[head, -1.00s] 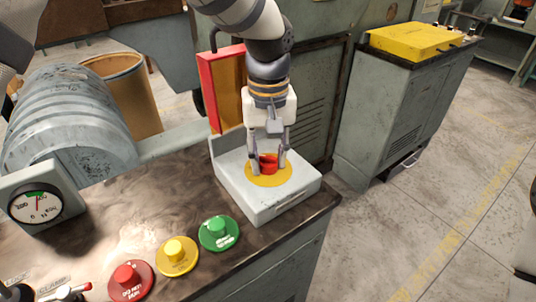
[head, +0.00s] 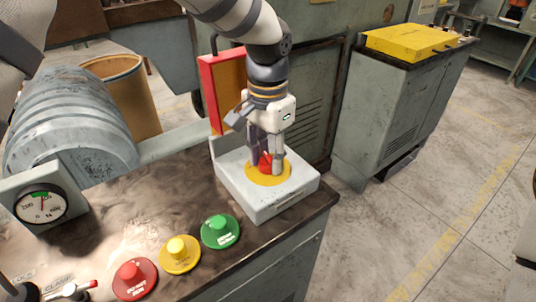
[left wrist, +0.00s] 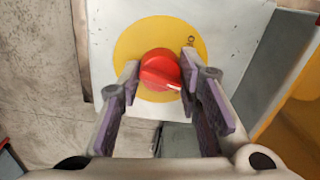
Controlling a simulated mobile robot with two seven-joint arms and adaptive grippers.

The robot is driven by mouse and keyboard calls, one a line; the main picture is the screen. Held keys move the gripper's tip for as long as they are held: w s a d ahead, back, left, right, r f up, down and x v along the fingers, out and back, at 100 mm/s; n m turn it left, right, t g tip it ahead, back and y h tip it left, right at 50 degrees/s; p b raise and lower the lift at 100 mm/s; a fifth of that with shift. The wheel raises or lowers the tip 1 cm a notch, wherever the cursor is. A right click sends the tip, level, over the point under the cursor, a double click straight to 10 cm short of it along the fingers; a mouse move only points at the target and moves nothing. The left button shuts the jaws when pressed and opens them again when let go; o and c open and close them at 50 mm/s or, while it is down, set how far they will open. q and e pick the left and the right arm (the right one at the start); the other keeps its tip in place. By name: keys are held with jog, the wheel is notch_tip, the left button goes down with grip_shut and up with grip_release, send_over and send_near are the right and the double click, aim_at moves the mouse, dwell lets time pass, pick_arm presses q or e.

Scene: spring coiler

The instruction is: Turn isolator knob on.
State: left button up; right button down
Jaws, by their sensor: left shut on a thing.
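The red isolator knob (head: 265,162) stands on a yellow disc (head: 256,180) on top of a pale grey box (head: 235,188) at the bench corner. My left gripper (head: 267,168) points down over it, its fingers on either side of the knob, shut on it. In the left wrist view the red knob (left wrist: 160,70) sits between the two fingers, with a white mark on its edge toward the lower right. A small ring-shaped mark (left wrist: 191,40) is on the yellow disc. The fingers partly hide the knob in the head view. My right gripper is not in view.
A red-framed panel (head: 212,95) stands upright behind the box. Green (head: 220,231), yellow (head: 180,254) and red (head: 134,279) push buttons line the bench in front. A dial gauge (head: 40,205) stands at left. A grey cabinet (head: 385,110) is beyond, across clear floor.

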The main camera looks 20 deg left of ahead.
aim_at(268, 156)
pick_arm(q)
jog(key=m, duration=0.6)
jog(key=shift+f, duration=0.15)
jog(key=shift+m, duration=0.3)
dwell(0.4)
jog(key=o, duration=1.2)
jog(key=shift+r, duration=0.2)
notch_tip(268, 156, up, 12)
jog(key=shift+f, duration=0.15)
